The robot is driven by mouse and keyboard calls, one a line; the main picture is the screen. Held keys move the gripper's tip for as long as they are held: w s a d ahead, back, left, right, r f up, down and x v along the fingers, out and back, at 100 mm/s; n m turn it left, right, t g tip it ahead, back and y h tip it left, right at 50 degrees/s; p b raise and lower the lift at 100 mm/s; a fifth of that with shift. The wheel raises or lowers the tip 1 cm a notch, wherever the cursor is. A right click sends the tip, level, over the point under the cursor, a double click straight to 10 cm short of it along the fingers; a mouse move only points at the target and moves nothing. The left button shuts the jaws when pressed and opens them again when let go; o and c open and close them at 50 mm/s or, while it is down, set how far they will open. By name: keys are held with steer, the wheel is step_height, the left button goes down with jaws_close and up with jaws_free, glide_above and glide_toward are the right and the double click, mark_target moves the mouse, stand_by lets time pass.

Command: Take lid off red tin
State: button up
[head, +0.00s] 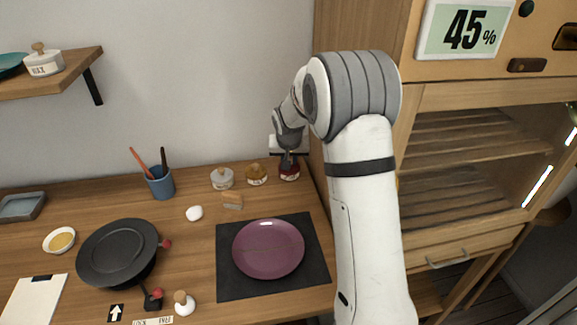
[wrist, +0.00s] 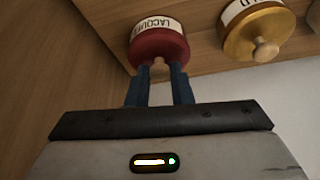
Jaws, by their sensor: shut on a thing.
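The red tin (head: 290,174) stands at the back right of the wooden counter, near the wooden cabinet's side. In the wrist view the red tin (wrist: 150,30) has a white label reading LACQUER, partly cut off. Its red lid (wrist: 172,50) sits on it, with a small pale knob (wrist: 158,61) in the middle. My gripper (wrist: 158,72) reaches the lid with its two blue fingers either side of the knob, shut on it. In the head view my gripper (head: 289,160) is above the tin and hides part of its top.
A gold tin (head: 257,175) stands close to the left of the red one, and a white tin (head: 222,179) beyond it. The cabinet side (head: 318,150) is close on the right. A purple plate (head: 268,249) lies on a dark mat (head: 228,285) in front.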

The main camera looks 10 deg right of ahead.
jaws_close()
steer(key=shift+r, duration=0.25)
step_height(320, 180, up, 8)
steer(key=shift+f, duration=0.2)
steer(key=s+a, duration=0.5)
steer(key=s, duration=0.5)
steer(key=f, duration=0.6)
steer(key=shift+s+a+f, duration=0.25)
steer(key=shift+s, duration=0.05)
steer(key=shift+f, duration=2.3)
